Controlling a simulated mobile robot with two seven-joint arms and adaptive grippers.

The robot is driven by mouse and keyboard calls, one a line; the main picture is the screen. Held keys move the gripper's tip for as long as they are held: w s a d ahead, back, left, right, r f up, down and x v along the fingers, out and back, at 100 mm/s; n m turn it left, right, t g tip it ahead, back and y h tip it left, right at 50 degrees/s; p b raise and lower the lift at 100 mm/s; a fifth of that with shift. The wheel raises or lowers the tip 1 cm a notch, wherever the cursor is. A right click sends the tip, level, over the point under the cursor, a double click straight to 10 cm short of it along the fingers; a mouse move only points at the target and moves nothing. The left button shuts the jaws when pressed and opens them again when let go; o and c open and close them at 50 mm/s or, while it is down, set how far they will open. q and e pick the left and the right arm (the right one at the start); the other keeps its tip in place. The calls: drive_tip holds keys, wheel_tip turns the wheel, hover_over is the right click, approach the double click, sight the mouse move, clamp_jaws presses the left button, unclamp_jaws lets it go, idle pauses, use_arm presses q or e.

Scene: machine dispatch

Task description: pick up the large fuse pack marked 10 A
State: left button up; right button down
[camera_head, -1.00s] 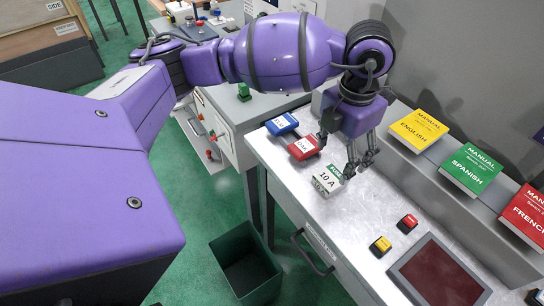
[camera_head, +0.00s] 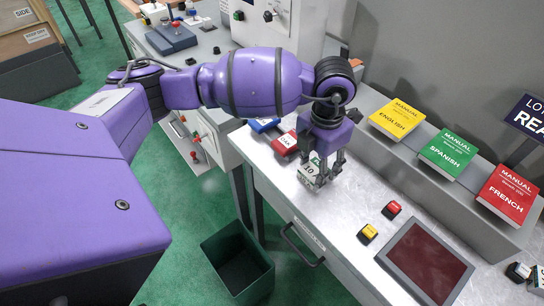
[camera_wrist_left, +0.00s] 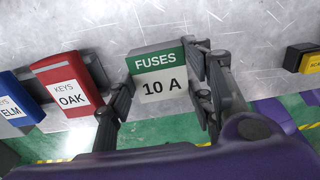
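The large fuse pack marked 10 A (camera_head: 309,174), white with a green FUSES band, is on the metal bench top. It shows in the left wrist view (camera_wrist_left: 158,84) with its label facing the camera. My left gripper (camera_head: 322,168) points down over it. In the left wrist view, the left gripper's fingers (camera_wrist_left: 162,92) stand on either side of the pack, apart from each other, with a gap visible on the left side. They do not look closed on it. My right gripper is in neither view.
A red OAK keys pack (camera_wrist_left: 67,85) and a blue ELM keys pack (camera_wrist_left: 14,103) lie left of the fuses. Yellow (camera_head: 368,232) and red (camera_head: 392,209) buttons and a dark-red panel (camera_head: 425,262) are to the right. Manuals (camera_head: 447,152) line the back ledge.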

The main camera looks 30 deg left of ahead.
use_arm(q)
drive_tip(key=shift+r, duration=0.1)
drive_tip(key=c, duration=0.4)
drive_tip(key=shift+o, duration=0.2)
drive_tip(key=shift+r, duration=0.15)
